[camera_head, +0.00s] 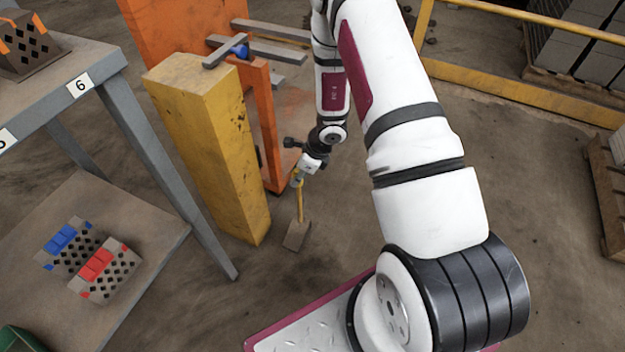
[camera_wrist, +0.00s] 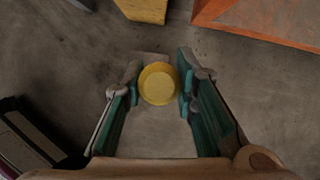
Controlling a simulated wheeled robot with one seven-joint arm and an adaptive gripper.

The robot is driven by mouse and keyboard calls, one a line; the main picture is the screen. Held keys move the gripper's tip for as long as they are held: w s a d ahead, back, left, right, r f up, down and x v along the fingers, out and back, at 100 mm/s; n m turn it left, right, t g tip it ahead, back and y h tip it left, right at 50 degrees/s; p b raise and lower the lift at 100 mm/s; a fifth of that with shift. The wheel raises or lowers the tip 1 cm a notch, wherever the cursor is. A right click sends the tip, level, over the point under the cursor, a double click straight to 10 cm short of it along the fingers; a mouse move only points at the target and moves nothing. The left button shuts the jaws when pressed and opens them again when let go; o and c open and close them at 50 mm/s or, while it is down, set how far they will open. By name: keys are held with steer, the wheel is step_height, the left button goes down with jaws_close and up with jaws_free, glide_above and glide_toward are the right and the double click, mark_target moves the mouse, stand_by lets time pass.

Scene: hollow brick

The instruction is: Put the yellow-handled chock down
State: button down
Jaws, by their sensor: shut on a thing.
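The chock (camera_head: 297,236) is a small brown-grey block with an upright yellow handle (camera_head: 300,206). It is at floor level in front of the yellow post; I cannot tell whether it touches the floor. My gripper (camera_head: 298,182) is shut on the upper part of the handle. In the wrist view, the round yellow handle end (camera_wrist: 158,84) sits between the teal fingers of my gripper (camera_wrist: 158,75). The grey block (camera_wrist: 155,134) shows below it, partly hidden by the handle and fingers.
A yellow post (camera_head: 212,150) and an orange frame (camera_head: 268,130) stand close behind and left of the chock. A grey rack (camera_head: 150,130) with hollow bricks on its lower shelf is at left. A yellow rail (camera_head: 520,85) runs at the back right.

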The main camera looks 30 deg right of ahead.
steer(key=w+a+f+b, duration=0.2)
steer(key=w+a+f, duration=0.2)
steer(key=a, duration=0.2)
steer(key=shift+w+a+b, duration=0.2)
steer(key=shift+a+b, duration=0.05)
steer(key=shift+b, duration=0.1)
stand_by(0.4)
steer(key=shift+f, duration=0.15)
steer(key=c, duration=1.3)
jaws_free()
steer(key=p+v, duration=0.4)
steer(key=v, duration=0.8)
steer(key=shift+p, duration=0.35)
